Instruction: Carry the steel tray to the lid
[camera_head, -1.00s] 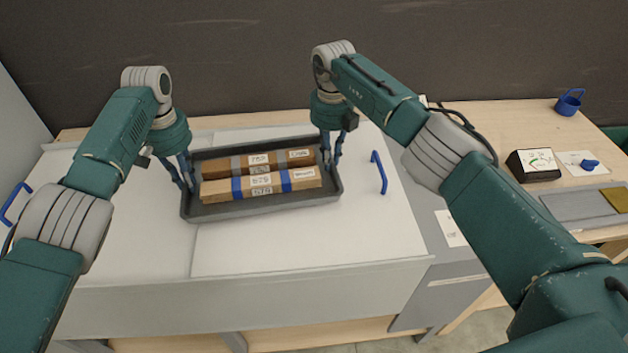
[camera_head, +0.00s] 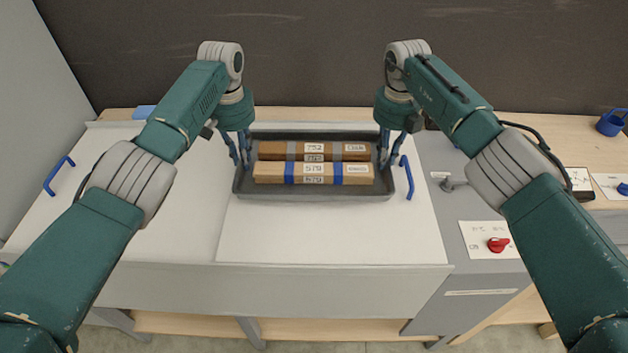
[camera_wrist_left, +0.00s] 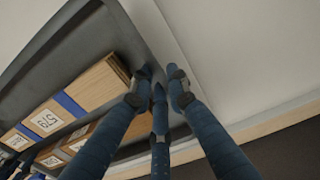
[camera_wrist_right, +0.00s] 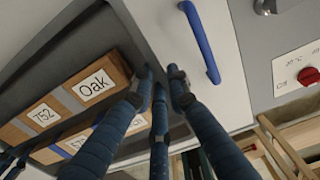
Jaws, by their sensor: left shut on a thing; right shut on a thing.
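The steel tray (camera_head: 315,193) is dark grey and holds two wooden blocks. The rear brown block (camera_head: 272,150) has grey bands and the front lighter block (camera_head: 270,172) has blue bands. My left gripper (camera_head: 243,162) is shut on the tray's left end wall, and the wall passes between its fingers in the left wrist view (camera_wrist_left: 160,85). My right gripper (camera_head: 387,162) is shut on the right end wall, also visible in the right wrist view (camera_wrist_right: 160,85). The tray is over the white lid (camera_head: 330,238); I cannot tell whether it touches it.
Blue handles stand at the lid's right (camera_head: 408,178) and far left (camera_head: 58,176). A red knob (camera_head: 497,244) is on the grey panel to the right. A blue cup-like item (camera_head: 611,122) is at the back right. White surface lies clear in front of the tray.

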